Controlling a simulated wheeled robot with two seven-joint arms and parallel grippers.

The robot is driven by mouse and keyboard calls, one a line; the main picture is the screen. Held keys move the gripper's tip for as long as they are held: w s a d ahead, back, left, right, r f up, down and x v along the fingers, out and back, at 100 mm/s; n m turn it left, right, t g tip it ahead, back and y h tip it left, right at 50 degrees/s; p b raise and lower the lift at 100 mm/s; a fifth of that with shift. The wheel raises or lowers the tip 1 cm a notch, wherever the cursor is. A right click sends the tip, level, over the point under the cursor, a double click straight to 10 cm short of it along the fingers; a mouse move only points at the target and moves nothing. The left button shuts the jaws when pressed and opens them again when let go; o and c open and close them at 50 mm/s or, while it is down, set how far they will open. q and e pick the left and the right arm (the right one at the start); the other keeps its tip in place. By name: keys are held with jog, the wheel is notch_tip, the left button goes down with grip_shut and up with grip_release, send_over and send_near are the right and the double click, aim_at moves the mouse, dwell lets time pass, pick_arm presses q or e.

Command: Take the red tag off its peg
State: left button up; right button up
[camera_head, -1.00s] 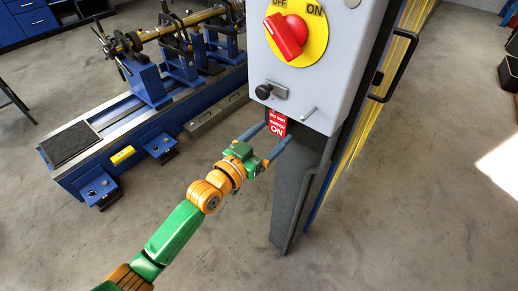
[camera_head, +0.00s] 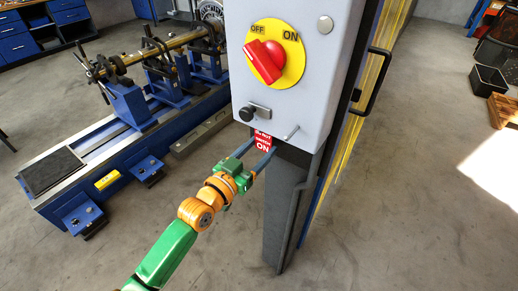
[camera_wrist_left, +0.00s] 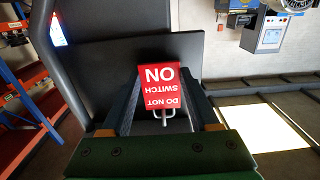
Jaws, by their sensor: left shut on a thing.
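The red tag (camera_head: 263,141) with white "DO NOT SWITCH ON" lettering is at the lower edge of the grey switch box (camera_head: 315,85). My left gripper (camera_head: 260,148) is shut on the tag, with one blue finger on each side. In the left wrist view the red tag (camera_wrist_left: 163,88) sits between the fingertips, with a pale wire loop (camera_wrist_left: 165,118) beside it. I cannot tell whether the tag touches the peg. My right gripper is out of view.
A dark post (camera_head: 285,215) stands below the box. A blue balancing machine (camera_head: 130,105) is at left. The floor in front is clear.

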pick_arm(q)
jog(key=shift+a+r+p, duration=0.1)
jog(key=shift+r+p, duration=0.2)
jog(key=shift+r, duration=0.05)
jog(key=shift+p+v, duration=0.55)
jog(key=shift+v, duration=0.25)
jog(key=p+v, duration=0.2)
jog(key=v, duration=0.3)
jog(key=shift+s, duration=0.2)
